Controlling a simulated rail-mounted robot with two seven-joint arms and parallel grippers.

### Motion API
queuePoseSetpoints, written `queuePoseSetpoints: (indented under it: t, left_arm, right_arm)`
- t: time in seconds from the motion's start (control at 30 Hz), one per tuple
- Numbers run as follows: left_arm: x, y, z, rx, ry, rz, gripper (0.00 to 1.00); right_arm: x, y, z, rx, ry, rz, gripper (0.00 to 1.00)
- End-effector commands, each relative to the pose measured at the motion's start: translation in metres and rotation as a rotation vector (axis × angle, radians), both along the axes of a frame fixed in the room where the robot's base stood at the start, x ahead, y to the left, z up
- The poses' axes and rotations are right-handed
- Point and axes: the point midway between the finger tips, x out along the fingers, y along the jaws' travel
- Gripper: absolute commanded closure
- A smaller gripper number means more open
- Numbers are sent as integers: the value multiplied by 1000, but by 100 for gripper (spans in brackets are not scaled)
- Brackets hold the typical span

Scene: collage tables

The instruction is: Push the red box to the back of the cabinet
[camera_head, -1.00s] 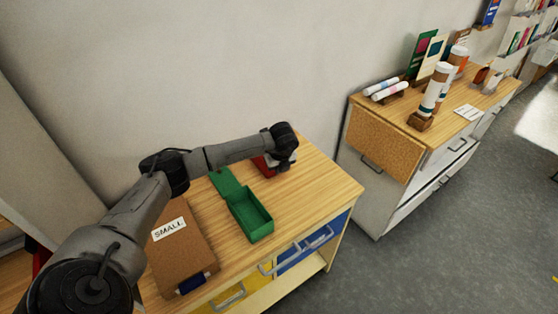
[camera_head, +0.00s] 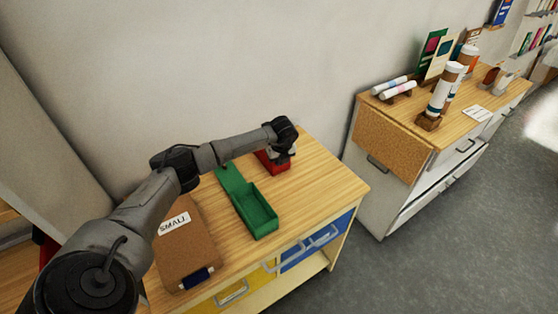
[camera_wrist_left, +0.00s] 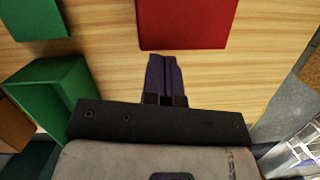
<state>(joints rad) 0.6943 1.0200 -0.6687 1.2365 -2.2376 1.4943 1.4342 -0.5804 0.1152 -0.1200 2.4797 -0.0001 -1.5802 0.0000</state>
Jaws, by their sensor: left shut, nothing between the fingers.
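The red box (camera_head: 273,165) is on the wooden top of the cabinet (camera_head: 325,185), near its back edge and partly hidden by my arm. My left gripper (camera_head: 286,152) is low over the top at the red box, its fingertips hard to make out in the head view. In the left wrist view the gripper (camera_wrist_left: 165,62) is shut and empty, its tips just short of the near edge of the red box (camera_wrist_left: 185,22). I cannot tell whether they touch. My right gripper is not in view.
An open green box (camera_head: 262,222) stands left of the red box, its side close to my gripper in the wrist view. A brown box labelled SMALL (camera_head: 190,255) lies further left. The cabinet top is clear on the right. A wall rises behind.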

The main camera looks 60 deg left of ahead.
Motion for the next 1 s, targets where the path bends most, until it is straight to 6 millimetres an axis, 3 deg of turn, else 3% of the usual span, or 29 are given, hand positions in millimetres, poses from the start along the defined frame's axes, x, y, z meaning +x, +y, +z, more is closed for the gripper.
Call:
queuePoseSetpoints:
  t: [0.2,0.53,0.67,0.87,1.0]
  left_arm:
    - [-2,24,-1,2,0,3,100]
    - [-2,22,1,1,0,0,100]
    - [-2,13,3,0,1,-4,100]
    - [-3,-22,7,-1,2,-12,100]
    - [-3,-26,32,3,-5,-7,100]
  right_arm:
    - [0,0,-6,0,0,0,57]
    - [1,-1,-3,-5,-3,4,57]
    - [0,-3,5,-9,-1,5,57]
    - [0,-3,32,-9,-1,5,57]
    - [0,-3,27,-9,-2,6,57]
